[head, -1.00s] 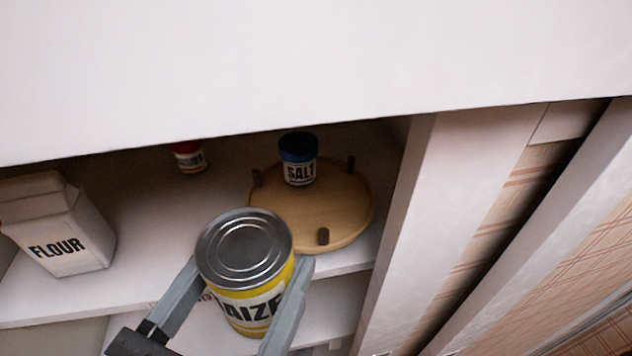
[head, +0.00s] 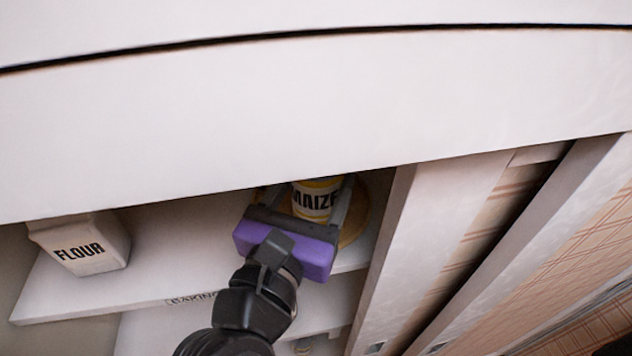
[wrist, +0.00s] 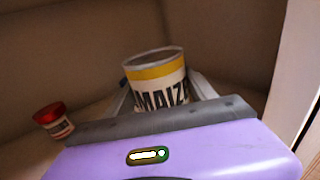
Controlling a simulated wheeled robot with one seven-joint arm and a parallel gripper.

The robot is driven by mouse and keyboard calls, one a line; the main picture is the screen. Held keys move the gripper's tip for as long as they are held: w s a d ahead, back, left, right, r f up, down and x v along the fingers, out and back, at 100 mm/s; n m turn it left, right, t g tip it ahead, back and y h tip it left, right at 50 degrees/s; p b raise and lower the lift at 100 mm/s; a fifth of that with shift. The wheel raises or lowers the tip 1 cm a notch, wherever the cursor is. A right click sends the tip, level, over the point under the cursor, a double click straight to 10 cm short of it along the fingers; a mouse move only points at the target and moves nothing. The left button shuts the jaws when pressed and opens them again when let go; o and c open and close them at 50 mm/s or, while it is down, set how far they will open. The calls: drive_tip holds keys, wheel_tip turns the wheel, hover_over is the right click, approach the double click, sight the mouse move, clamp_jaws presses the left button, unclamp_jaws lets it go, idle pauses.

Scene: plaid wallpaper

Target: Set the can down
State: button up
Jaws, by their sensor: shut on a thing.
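The yellow-and-white maize can (head: 316,200) is between the fingers of my gripper (head: 314,206), which is shut on it. In the head view the can is inside the cupboard, over the round wooden board (head: 357,216), and its top is hidden by the cupboard's upper front. The can also shows in the wrist view (wrist: 156,84), close to upright with a slight tilt. My gripper also shows in the wrist view (wrist: 160,97) with a finger on each side of the can. I cannot tell whether the can's base touches the board, as it is hidden.
A flour packet (head: 82,243) stands at the left on the white shelf (head: 165,255). A small red-lidded jar (wrist: 53,119) stands left of my gripper. The cupboard's side wall (head: 384,260) is close on the right. The salt jar is out of sight.

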drive_tip(key=shift+f, duration=0.6)
drive_tip(key=shift+f, duration=0.2)
drive_tip(key=o, duration=1.9)
drive_tip(key=shift+r, duration=0.25)
drive_tip(key=b+v, duration=0.3)
drive_tip(key=v, duration=0.9)
